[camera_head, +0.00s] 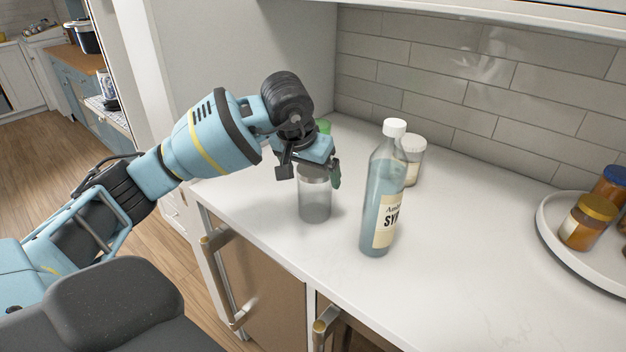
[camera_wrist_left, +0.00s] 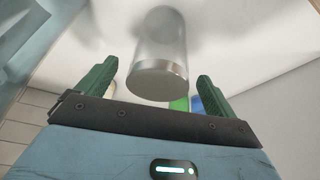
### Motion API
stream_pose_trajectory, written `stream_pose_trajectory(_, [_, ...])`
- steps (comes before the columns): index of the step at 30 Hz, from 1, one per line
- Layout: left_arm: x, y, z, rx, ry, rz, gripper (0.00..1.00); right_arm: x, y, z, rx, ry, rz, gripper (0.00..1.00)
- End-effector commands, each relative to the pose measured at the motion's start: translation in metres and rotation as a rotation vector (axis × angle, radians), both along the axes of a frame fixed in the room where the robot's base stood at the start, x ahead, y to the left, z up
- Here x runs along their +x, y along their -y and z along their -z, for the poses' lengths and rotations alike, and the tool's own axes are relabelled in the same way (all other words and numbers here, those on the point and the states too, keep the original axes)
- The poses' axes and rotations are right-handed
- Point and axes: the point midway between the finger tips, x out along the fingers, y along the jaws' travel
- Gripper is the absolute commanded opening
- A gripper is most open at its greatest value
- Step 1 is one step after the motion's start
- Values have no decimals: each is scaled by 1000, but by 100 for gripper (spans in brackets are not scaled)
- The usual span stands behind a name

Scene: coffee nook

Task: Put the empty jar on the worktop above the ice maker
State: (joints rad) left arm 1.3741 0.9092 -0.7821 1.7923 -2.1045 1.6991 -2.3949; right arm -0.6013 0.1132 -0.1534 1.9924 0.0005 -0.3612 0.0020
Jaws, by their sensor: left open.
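The empty jar (camera_head: 315,200) is clear glass with a silvery lid and stands upright on the white worktop (camera_head: 460,260), near its front left edge above the cabinet doors. In the left wrist view the jar (camera_wrist_left: 160,50) shows with its lid between and just beyond the fingers. My left gripper (camera_head: 311,178) is open at the jar's top, with its fingers on either side of the lid. In the left wrist view the open gripper (camera_wrist_left: 150,84) shows a gap to each finger. My right gripper is not in view.
A blue syrup bottle (camera_head: 382,195) with a white cap stands right of the jar. A white-lidded jar (camera_head: 411,160) is behind it. A green item (camera_head: 323,126) is partly hidden behind my gripper. A round white tray (camera_head: 562,250) holds amber jars at right. The front middle worktop is clear.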

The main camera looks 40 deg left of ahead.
Motion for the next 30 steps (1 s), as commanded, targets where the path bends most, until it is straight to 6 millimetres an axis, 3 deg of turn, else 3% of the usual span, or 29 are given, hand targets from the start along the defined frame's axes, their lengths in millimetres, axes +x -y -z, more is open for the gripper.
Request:
stream_pose_trajectory(6, [-17, 2, -43, 1, 4, 0, 93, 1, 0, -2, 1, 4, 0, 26])
stream_pose_trajectory(12, [-27, 3, -66, 0, 2, -1, 93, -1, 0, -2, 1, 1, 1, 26])
stream_pose_trajectory(30, [-30, 3, -73, 0, -1, -1, 93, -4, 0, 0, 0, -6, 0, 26])
